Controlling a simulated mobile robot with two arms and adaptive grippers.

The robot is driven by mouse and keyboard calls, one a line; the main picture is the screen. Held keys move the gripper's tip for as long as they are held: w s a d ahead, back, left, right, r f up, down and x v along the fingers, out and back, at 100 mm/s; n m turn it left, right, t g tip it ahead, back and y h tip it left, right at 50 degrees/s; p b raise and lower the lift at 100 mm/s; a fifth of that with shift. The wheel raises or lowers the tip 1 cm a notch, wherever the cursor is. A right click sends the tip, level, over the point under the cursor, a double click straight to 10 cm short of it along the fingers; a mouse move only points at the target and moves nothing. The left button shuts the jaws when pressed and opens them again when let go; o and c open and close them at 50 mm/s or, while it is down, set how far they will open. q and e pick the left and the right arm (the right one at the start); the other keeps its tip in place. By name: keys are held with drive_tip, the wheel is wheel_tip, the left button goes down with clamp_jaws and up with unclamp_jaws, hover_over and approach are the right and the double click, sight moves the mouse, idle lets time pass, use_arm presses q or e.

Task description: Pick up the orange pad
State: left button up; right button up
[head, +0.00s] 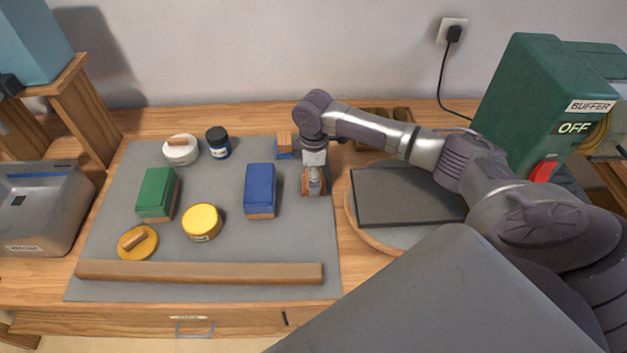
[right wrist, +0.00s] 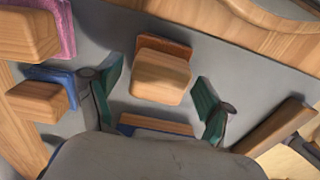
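The orange pad is a wooden-handled block with an orange base (right wrist: 165,47). It lies on the grey mat, and in the head view its orange edge (head: 306,189) shows under my right gripper (head: 314,184). In the right wrist view my right gripper (right wrist: 160,92) is open, its green-faced fingers spread to either side, with the wooden handle (right wrist: 161,77) between and ahead of them. I cannot tell whether the fingers touch the pad. My left gripper is not in view.
A blue pad (right wrist: 40,98) and a pink pad (right wrist: 35,32) with wooden handles lie nearby. A blue block (head: 260,187), green block (head: 157,192), yellow jar (head: 201,221) and wooden rail (head: 200,273) are on the grey mat (head: 300,240). A dark slab (head: 405,200) lies right.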

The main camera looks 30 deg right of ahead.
drive_tip(key=c, duration=1)
drive_tip(key=shift+r, duration=0.1)
drive_tip(key=shift+r, duration=0.55)
wheel_tip(320, 180, up, 3)
drive_tip(key=shift+w+f+b, duration=0.1)
drive_tip(key=shift+f+b, duration=0.05)
drive_tip(key=shift+b, duration=0.25)
drive_tip(key=s+d+r, duration=0.1)
drive_tip(key=s+r, duration=0.1)
drive_tip(key=s, duration=0.1)
drive_tip(key=s+d+r, duration=0.1)
drive_tip(key=s+r, duration=0.1)
drive_tip(key=s, duration=0.2)
drive_tip(key=s+d+r+b, duration=0.1)
drive_tip(key=s+r, duration=0.2)
drive_tip(key=s, duration=0.1)
drive_tip(key=shift+s+d, duration=0.2)
drive_tip(key=o, duration=0.7)
drive_tip(key=shift+c, duration=0.2)
drive_tip(key=c, duration=0.5)
